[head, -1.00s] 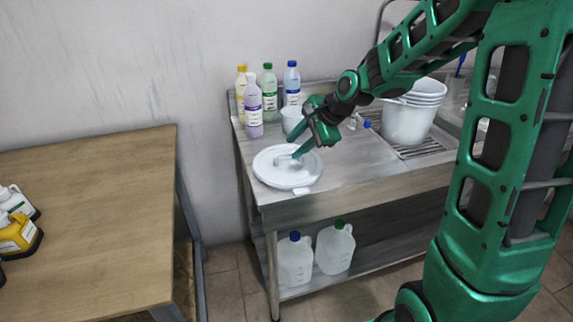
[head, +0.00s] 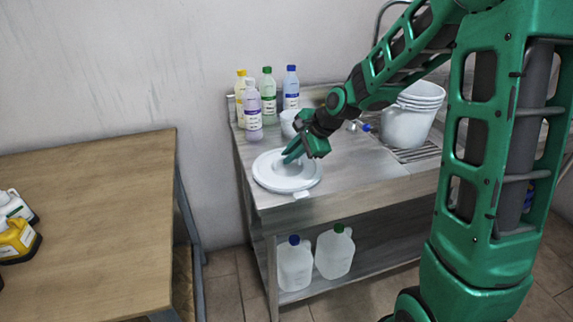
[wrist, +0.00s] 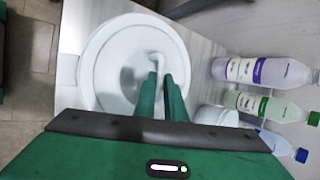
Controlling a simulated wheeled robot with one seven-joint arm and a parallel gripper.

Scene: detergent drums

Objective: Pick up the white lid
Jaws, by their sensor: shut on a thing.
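The white lid (head: 273,180) is round and lies flat on the left end of the steel counter. In the wrist view the lid (wrist: 110,60) shows its rim and a raised handle near its middle. My gripper (head: 294,153) reaches down over the lid from the right. In the wrist view my green fingers (wrist: 163,85) are close together on the lid's handle (wrist: 158,62). My gripper is shut on this handle. The part of the handle between the fingers is hidden. The lid seems to rest on the counter.
Several bottles (head: 253,108) stand behind the lid at the wall. A small white tub (head: 287,122) is just behind my gripper. Stacked white buckets (head: 408,125) stand right on the drainer. Two jugs (head: 334,252) are on the shelf below. A wooden table (head: 95,215) is at left.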

